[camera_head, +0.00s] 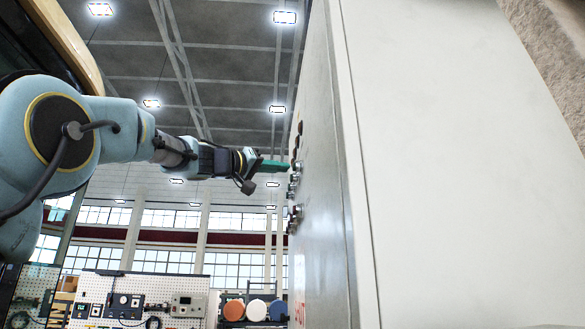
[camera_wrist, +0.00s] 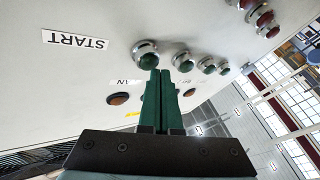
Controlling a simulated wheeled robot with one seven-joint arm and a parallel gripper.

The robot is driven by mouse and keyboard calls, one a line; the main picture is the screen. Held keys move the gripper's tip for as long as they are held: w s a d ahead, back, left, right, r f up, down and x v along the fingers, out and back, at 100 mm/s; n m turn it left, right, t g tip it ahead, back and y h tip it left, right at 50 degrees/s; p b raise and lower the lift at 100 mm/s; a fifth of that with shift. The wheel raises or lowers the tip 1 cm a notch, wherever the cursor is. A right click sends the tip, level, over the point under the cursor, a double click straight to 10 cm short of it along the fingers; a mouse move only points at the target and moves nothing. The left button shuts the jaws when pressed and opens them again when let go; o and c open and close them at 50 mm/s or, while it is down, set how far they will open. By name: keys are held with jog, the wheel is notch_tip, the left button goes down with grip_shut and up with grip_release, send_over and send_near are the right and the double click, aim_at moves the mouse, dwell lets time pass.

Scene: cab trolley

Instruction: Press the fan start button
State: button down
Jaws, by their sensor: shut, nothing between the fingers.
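A pale control panel (camera_wrist: 60,85) carries a row of green buttons in metal rings and appears upside down in the wrist view. The green button (camera_wrist: 148,56) nearest the START label (camera_wrist: 75,41) lies just beyond my fingertips. A partly hidden label ending in "AN" (camera_wrist: 124,81) is close to it, left of the fingers. My gripper (camera_wrist: 161,73) is shut and empty, its two green fingers together. In the head view my gripper (camera_head: 286,165) reaches the panel's side face near the buttons (camera_head: 295,178). Whether the tips touch the button cannot be told.
More green buttons (camera_wrist: 207,65) continue to the right of that button, and red buttons (camera_wrist: 266,24) sit farther right. An amber lamp (camera_wrist: 118,98) is left of the fingers. The cabinet's plain wide face (camera_head: 450,160) fills the head view's right side.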

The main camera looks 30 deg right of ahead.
jog(key=shift+s+d, duration=0.2)
jog(key=shift+d, duration=0.2)
dwell(0.3)
jog(key=shift+a+b, duration=0.15)
jog(key=shift+b, duration=0.2)
jog(key=shift+w+a+b, duration=0.35)
jog(key=shift+a, duration=0.25)
jog(key=shift+w+a+b, duration=0.35)
jog(key=shift+a, duration=0.4)
jog(key=shift+w+a+b, duration=0.35)
jog(key=shift+a, duration=0.45)
jog(key=shift+w+a+b, duration=0.35)
jog(key=shift+a, duration=0.4)
